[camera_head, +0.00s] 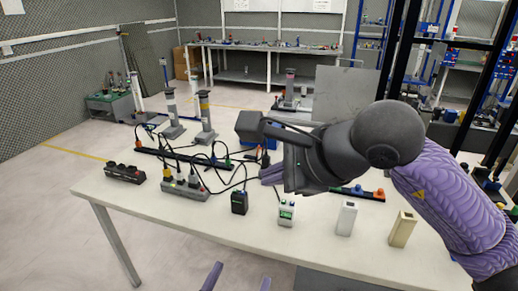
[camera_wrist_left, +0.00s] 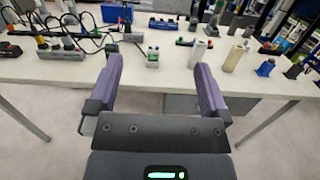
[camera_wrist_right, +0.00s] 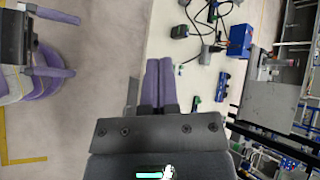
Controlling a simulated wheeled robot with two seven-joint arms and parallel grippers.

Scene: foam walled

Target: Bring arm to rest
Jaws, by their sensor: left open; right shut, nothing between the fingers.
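My right arm (camera_head: 435,205) reaches in from the right over the table, and its dark wrist covers part of the tabletop. My right gripper (camera_head: 270,174) is shut and empty above the table; its closed purple fingers also show in the right wrist view (camera_wrist_right: 159,82). My left gripper (camera_head: 238,280) shows only its fingertips at the bottom edge of the head view, in front of the table. In the left wrist view its purple fingers (camera_wrist_left: 156,85) are wide apart with nothing between them.
The white table (camera_head: 130,203) carries a power strip (camera_head: 185,189), a black box (camera_head: 239,202), a white-green device (camera_head: 287,212), a white block (camera_head: 346,218) and a beige block (camera_head: 402,229). Black cables lie among them.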

